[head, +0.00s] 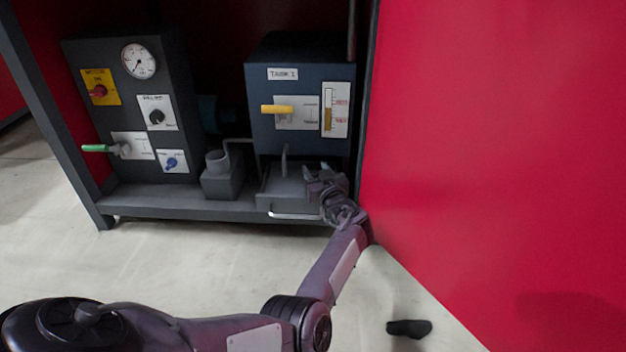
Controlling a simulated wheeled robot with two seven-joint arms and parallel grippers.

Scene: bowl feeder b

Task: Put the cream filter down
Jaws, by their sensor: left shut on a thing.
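My left gripper (322,178) is at the right end of the grey tray (284,187) below the blue tank, close to the cabinet's right post. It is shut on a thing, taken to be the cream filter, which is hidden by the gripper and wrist. No cream-coloured part can be made out. I cannot tell whether the held thing touches the tray. My right gripper is not in view.
The blue tank (258,130) with a yellow lever (277,109) stands just above the gripper. A grey block with a round cup (218,162) is left of the tray. A dark control panel (107,62) stands farther left. A red panel (490,150) closes the right side.

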